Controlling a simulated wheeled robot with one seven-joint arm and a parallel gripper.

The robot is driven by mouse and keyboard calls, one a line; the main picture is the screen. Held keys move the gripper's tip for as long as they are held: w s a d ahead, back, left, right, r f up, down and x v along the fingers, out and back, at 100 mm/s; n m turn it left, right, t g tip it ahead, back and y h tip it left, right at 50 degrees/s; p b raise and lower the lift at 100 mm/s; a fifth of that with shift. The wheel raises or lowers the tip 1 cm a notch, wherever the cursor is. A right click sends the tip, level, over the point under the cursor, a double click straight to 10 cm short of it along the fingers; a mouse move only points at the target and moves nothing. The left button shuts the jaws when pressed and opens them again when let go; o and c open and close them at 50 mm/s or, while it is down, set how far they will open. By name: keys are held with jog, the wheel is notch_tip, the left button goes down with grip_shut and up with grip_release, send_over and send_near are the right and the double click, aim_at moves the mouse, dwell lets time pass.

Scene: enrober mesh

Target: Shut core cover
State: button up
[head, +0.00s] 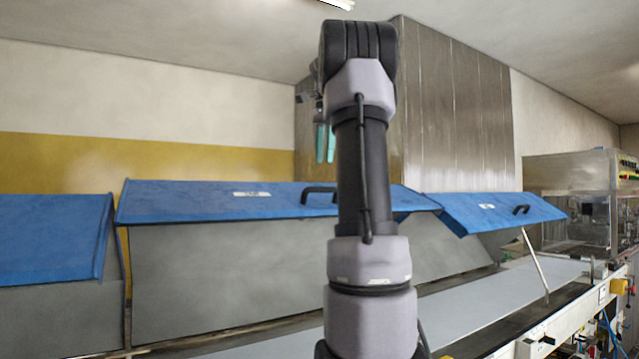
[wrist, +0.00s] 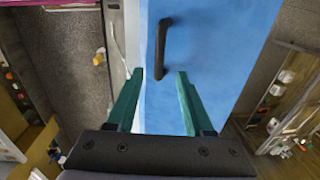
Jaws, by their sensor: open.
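The head view shows a long blue cover in the middle (head: 215,205), raised, with a white label and a black handle (head: 318,189). A second blue cover (head: 495,212) on the right stands raised, with its own label and handle. I cannot read the labels, so I cannot tell which is the core cover. My gripper (head: 325,143) shows above the middle cover, partly hidden by my arm. In the wrist view my gripper (wrist: 160,75) is open, its teal fingers pointing at a blue cover (wrist: 215,60). A black handle (wrist: 161,45) lies ahead between the fingertips, apart from them.
Another blue cover (head: 50,240) lies at the far left. A pale belt (head: 490,300) runs below the covers, with a thin rod (head: 536,262) standing beside it under the right cover. A metal cabinet (head: 450,115) stands behind. The conveyor's front rail carries switches and cables.

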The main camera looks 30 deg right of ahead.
jog(key=f, duration=0.8)
jog(key=shift+w, duration=0.4)
jog(key=shift+c, duration=0.4)
grip_shut()
dwell(0.5)
